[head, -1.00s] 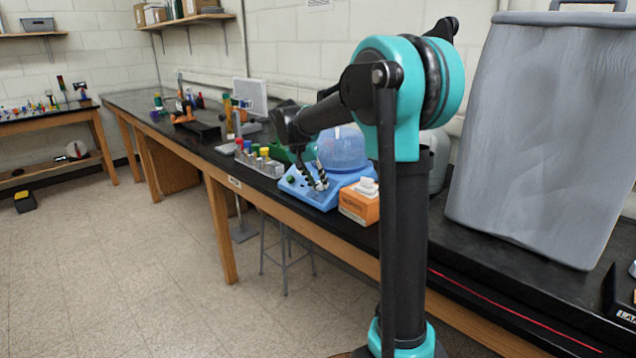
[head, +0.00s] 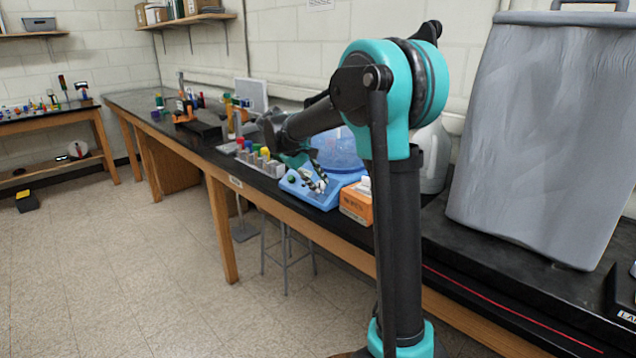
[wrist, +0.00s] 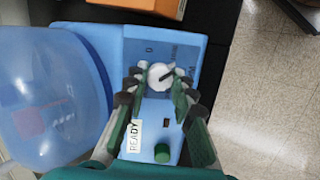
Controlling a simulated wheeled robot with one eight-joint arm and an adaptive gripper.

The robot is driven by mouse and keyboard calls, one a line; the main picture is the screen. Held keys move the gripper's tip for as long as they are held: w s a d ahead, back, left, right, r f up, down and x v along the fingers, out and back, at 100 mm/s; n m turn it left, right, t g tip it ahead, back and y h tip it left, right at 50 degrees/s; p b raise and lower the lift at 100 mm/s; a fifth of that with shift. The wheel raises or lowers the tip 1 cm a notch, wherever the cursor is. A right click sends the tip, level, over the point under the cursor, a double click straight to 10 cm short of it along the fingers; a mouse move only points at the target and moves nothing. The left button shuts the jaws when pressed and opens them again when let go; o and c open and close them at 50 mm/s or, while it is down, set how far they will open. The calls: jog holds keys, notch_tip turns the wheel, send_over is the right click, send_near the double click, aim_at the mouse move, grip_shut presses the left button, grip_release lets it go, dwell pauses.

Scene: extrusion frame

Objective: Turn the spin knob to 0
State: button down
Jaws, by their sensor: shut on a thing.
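The blue spin device (head: 325,194) with a clear blue dome (head: 338,150) stands on the black bench. In the wrist view its sloped panel (wrist: 138,60) carries a white round knob (wrist: 160,76) with a dark pointer line aimed to the upper right. A mark like "0" shows above the knob; other lettering is too small to read. My gripper (wrist: 156,82) is shut on the knob, one finger on each side. In the head view my gripper (head: 318,184) reaches down to the panel front. A green button (wrist: 162,153) and a "READY" label (wrist: 131,136) sit on the panel.
An orange box (head: 356,203) stands close beside the device, and a rack with coloured caps (head: 262,162) stands on its other side. A large grey covered object (head: 540,140) stands at the right.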

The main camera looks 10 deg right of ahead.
jog(key=n, duration=0.4)
jog(key=shift+a+n+t+h, duration=0.1)
jog(key=shift+n+t+h, duration=0.2)
jog(key=shift+h, duration=0.1)
jog(key=n, duration=0.3)
jog(key=shift+s+f+n+t, duration=0.1)
jog(key=shift+n+t, duration=0.2)
jog(key=shift+n, duration=0.1)
jog(key=n, duration=0.4)
jog(key=shift+t, duration=0.4)
jog(key=shift+s+n+t, duration=0.1)
jog(key=shift+n+t, duration=0.2)
jog(key=shift+n, duration=1.6)
jog(key=c, duration=1.3)
grip_release()
jog(key=shift+o, duration=0.2)
